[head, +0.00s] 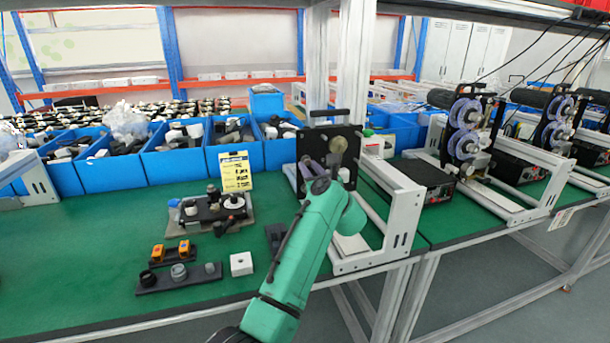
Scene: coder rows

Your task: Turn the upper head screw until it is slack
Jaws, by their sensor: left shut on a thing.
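A black upright head plate (345,134) with a handle on top stands on a white frame on the green bench, right of centre. My left arm is green and rises from the bottom of the head view. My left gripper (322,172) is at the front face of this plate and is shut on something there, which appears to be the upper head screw. The arm and fingers cover the screw itself, so its turn and tightness cannot be told. My right gripper is not in view.
A fixture (214,208) with a yellow card (235,171) stands left of my arm. Near it are an orange-button block (172,252), a strip of round parts (178,279) and a white cube (241,264). Blue bins (178,166) line the back. Similar coder units (465,145) stand right.

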